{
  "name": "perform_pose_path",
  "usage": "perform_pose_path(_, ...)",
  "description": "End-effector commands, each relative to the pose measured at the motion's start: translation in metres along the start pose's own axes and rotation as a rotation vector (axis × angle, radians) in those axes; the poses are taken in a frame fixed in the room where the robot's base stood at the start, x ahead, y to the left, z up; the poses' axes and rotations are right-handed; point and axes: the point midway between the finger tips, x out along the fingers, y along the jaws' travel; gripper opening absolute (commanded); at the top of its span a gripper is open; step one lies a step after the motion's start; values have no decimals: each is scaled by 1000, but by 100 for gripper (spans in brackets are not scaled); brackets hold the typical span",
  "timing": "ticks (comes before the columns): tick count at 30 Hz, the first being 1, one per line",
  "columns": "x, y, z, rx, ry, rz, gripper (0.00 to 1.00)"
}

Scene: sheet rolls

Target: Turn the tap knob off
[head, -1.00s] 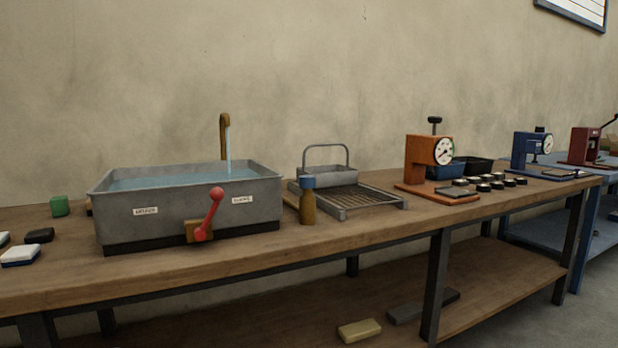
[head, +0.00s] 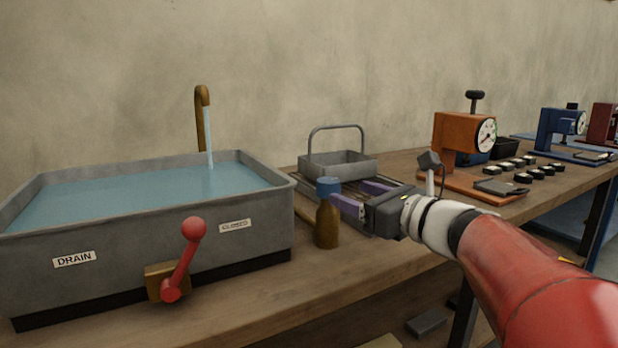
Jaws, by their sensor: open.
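A blue knob (head: 328,187) tops a brass post (head: 327,224) on the bench, just right of the grey basin (head: 150,275). A bent brass spout (head: 201,115) behind the basin pours a stream of water (head: 210,140) into it. My gripper (head: 350,193) reaches in from the right with its fingers apart and empty. Its fingers point left at the knob and post. The nearer fingertip is close to the post's right side; I cannot tell whether it touches.
A red lever (head: 183,260) on the basin's front leans up and right, between a DRAIN label (head: 74,259) and another label. A rack with a handled grey tray (head: 338,165) stands behind my gripper. An orange press (head: 465,135) and several black pucks stand farther right.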

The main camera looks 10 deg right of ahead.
Motion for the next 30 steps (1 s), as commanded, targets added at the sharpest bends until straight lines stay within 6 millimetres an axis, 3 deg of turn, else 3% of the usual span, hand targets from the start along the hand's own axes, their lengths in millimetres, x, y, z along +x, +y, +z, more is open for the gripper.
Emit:
perform_pose_path(15, 70, 1, 0, -2, 1, 6, 63)
perform_pose_path(26, 76, 1, 0, -3, 0, 4, 63)
perform_pose_path(30, 76, 1, 0, -3, 0, 4, 46)
